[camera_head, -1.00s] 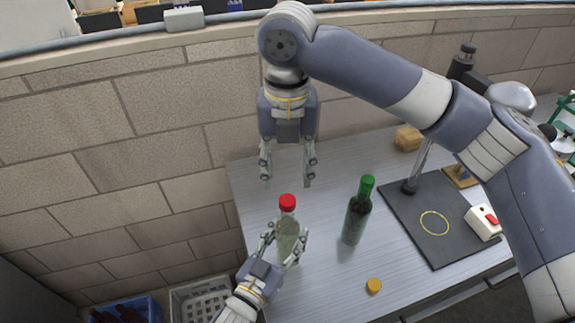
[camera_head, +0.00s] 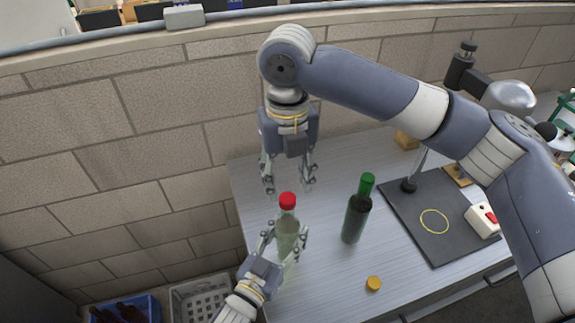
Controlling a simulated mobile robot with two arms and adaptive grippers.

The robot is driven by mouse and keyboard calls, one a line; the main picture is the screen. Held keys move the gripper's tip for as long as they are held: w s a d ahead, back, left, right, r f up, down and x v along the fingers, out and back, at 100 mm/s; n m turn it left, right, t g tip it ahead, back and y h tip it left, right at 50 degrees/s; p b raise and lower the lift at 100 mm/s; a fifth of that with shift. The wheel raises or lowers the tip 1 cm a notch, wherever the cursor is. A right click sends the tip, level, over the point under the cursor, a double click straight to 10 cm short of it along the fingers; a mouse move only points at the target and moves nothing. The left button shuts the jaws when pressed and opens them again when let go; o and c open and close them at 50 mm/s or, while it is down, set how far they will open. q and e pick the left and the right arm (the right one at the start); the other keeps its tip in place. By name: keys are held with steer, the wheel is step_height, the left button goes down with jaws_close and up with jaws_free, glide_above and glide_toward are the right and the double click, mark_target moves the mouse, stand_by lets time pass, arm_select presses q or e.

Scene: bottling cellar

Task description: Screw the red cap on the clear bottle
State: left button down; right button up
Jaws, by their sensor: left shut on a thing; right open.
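The clear bottle (camera_head: 288,226) stands upright near the left side of the table. The red cap (camera_head: 288,200) sits on top of its neck; I cannot tell how tightly. My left gripper (camera_head: 283,250) is shut around the bottle's body from the front. My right gripper (camera_head: 289,190) points down just above and behind the cap, its fingers open and empty. Its fingertips are close to the height of the cap, and I see no contact between them.
A green bottle (camera_head: 356,212) stands right of the clear bottle. A yellow cap (camera_head: 374,283) lies in front of it. A dark mat (camera_head: 440,245) with a stand and a white switch box (camera_head: 483,219) is at the right. Crates (camera_head: 200,297) stand on the floor at left.

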mark_target(288, 198)
steer(key=shift+f, duration=2.4)
jaws_close()
